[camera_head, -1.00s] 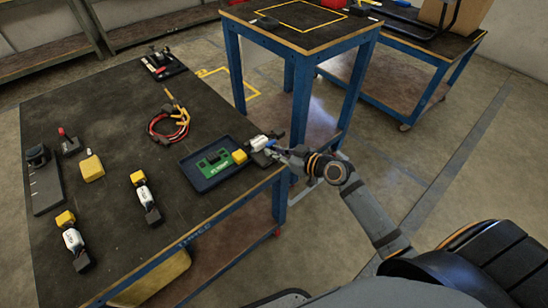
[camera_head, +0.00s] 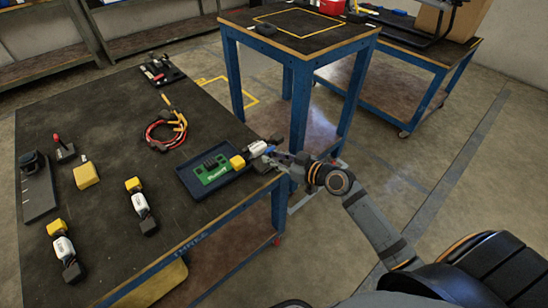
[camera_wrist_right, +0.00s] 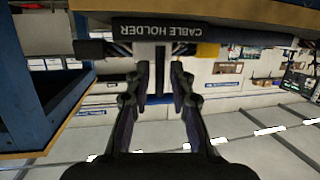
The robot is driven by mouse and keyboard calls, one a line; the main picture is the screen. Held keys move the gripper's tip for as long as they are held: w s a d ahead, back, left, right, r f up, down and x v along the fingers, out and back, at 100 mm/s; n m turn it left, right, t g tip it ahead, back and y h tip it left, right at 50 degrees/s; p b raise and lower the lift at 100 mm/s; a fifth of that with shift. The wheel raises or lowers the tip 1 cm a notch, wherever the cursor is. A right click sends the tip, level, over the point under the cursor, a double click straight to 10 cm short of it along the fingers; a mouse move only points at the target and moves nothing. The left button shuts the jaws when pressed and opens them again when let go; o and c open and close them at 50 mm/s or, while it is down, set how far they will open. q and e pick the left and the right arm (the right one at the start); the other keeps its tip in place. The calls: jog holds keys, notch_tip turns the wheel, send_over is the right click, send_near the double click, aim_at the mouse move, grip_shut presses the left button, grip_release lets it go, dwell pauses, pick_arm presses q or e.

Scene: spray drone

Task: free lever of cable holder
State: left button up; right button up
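The black cable holder (camera_head: 262,163) sits at the near right edge of the worktable, beside a tray. Its label, CABLE HOLDER, reads upside down at the top of the right wrist view (camera_wrist_right: 160,28). My right gripper (camera_head: 278,157) is at the holder's outer side. In the wrist view its fingers (camera_wrist_right: 163,72) are apart, just below the label. I cannot clearly make out the lever. My left gripper is out of view.
The dark tray (camera_head: 190,185) holds a green circuit board (camera_head: 211,170). Red cables (camera_head: 166,130), a yellow box (camera_head: 86,175) and similar cable pieces (camera_head: 139,205) lie on the table. A blue-legged table (camera_head: 293,85) stands behind my right arm.

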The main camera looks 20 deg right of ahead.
jog(key=shift+o, duration=0.3)
jog(key=shift+s+d, duration=0.2)
jog(key=shift+s, duration=0.05)
jog(key=v, duration=0.7)
jog(key=shift+a, duration=0.1)
jog(key=shift+w, duration=0.1)
